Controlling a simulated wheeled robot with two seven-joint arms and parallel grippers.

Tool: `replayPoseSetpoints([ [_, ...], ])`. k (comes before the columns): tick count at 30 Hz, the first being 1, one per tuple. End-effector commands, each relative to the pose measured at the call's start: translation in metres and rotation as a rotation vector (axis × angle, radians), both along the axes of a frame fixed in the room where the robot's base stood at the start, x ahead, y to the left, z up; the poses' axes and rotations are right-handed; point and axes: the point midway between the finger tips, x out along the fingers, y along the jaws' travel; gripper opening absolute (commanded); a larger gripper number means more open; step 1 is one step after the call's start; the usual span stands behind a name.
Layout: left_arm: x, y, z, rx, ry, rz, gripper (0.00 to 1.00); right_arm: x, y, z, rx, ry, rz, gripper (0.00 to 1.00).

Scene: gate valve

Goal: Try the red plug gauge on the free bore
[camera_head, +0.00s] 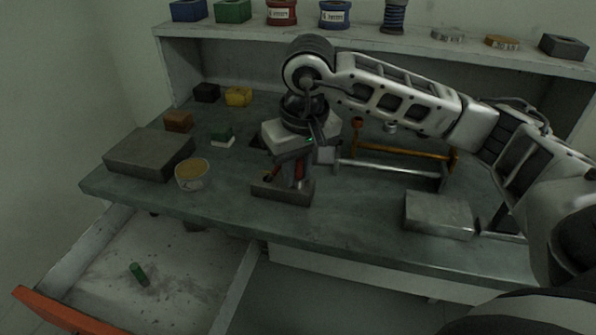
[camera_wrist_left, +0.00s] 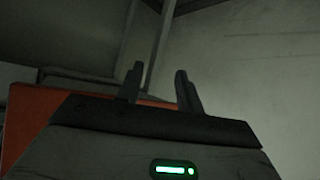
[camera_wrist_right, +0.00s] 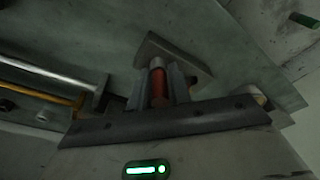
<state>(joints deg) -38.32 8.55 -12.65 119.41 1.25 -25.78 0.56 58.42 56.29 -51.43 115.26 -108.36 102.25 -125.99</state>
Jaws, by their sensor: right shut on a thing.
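My right gripper (camera_head: 290,172) is shut on the red plug gauge (camera_wrist_right: 158,86), which shows between its fingers in the right wrist view. The gauge also shows as a red strip (camera_head: 299,170) in the head view. The gripper is over the dark grey block (camera_head: 282,192) near the bench's front middle; this block also shows in the right wrist view (camera_wrist_right: 172,50). My left gripper (camera_wrist_left: 160,85) is open and empty in the left wrist view, away from the bench top.
An open drawer (camera_head: 180,265) holds a green cylinder (camera_head: 138,273). A round tin (camera_head: 192,175) and a grey slab (camera_head: 149,153) lie left of the block. A metal box (camera_head: 438,215) and a rod rack (camera_head: 390,168) lie right. A shelf (camera_head: 420,45) runs behind.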

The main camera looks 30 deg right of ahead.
Motion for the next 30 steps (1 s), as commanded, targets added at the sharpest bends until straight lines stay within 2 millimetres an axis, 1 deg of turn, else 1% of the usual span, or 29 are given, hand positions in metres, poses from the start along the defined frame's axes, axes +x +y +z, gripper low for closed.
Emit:
replayPoseSetpoints([
  [10,0.000,0.001,-0.001,0.003,-0.001,0.000,0.36,-0.001,0.000,-0.002,-0.001,0.004,0.001,0.00],
  [14,0.000,0.001,0.001,0.004,-0.001,-0.001,0.36,-0.001,0.000,0.002,-0.001,0.003,0.001,0.00],
  [30,0.000,0.004,0.014,0.014,0.007,0.001,0.36,0.000,0.000,0.035,0.000,0.000,0.000,0.00],
])
